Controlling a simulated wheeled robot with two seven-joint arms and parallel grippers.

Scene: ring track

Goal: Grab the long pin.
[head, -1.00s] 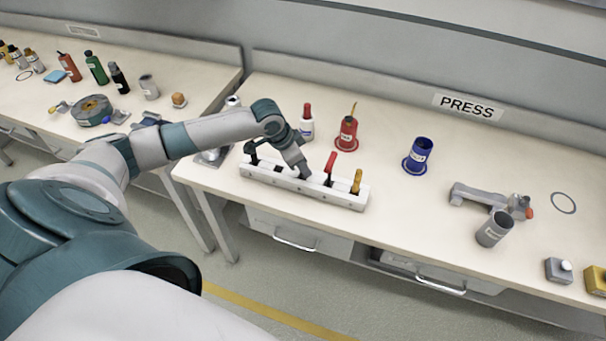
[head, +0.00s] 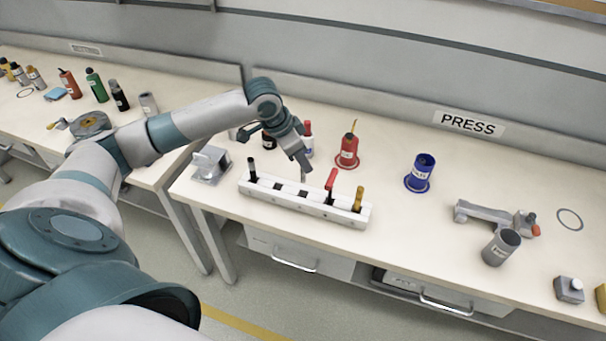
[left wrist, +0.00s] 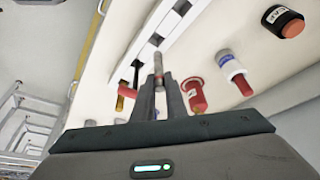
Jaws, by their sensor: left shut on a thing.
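My left gripper (head: 303,163) is shut on a thin grey pin (head: 303,176), which hangs down from the fingertips just above the white rack (head: 285,204). The left wrist view shows the pin (left wrist: 158,62) between the two fingers, pointing away from the hand. Whether its tip is fully clear of the rack is hard to tell. A black-handled tool (head: 252,168), a red-handled tool (head: 331,180) and a yellow-handled tool (head: 358,197) stand upright in the rack. Dark empty slots show between the black and red handles. My right gripper is not in view.
Behind the rack stand a white bottle with a red cap (head: 309,145), a red can with a spout (head: 348,150) and a blue cup (head: 421,172). A grey press fixture (head: 490,216) and grey cup (head: 501,247) are at right. The table between the blue cup and rack is clear.

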